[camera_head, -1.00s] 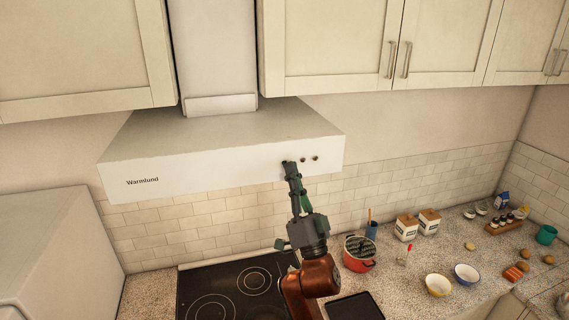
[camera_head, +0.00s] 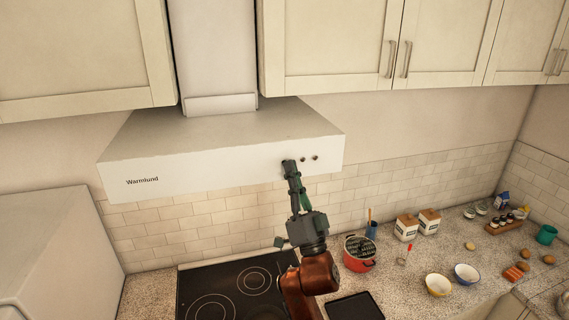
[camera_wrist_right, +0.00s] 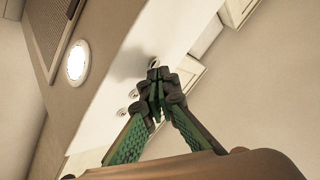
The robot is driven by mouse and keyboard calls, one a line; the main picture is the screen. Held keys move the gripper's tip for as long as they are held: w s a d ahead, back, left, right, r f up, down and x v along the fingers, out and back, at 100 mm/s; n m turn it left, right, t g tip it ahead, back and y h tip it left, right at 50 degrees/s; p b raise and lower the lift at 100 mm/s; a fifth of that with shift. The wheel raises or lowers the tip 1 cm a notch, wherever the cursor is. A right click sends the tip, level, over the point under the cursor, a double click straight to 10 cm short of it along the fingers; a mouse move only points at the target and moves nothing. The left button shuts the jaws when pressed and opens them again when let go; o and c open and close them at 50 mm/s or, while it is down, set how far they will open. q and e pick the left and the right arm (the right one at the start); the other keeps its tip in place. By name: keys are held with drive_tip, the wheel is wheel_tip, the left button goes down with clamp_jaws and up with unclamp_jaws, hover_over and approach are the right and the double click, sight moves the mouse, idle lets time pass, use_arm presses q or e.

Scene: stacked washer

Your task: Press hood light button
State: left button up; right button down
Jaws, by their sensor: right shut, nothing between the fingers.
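The white range hood (camera_head: 220,165) marked "Warmlund" hangs above the stove. Two small dark round buttons (camera_head: 309,158) show at the right of its front face in the head view. My right gripper (camera_head: 289,163) is shut and empty, its tips at the hood front just left of these buttons. In the right wrist view its tips (camera_wrist_right: 156,76) are right at one round button (camera_wrist_right: 154,62), partly covering it; two more buttons (camera_wrist_right: 128,102) lie to the lower left. Whether the tips touch the button I cannot tell. A round lamp (camera_wrist_right: 78,63) under the hood looks bright white. My left gripper is out of view.
A black cooktop (camera_head: 235,290) lies below the hood. A red pot (camera_head: 359,255) stands on the counter right of my arm, with jars, bowls and food farther right. Cabinets (camera_head: 335,45) hang above. The air before the hood's left front is clear.

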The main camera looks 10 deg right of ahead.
idle(0.5)
drive_tip(key=shift+s, duration=0.3)
drive_tip(key=s+p, duration=0.2)
drive_tip(key=s, duration=0.4)
idle(0.4)
drive_tip(key=shift+d, duration=0.1)
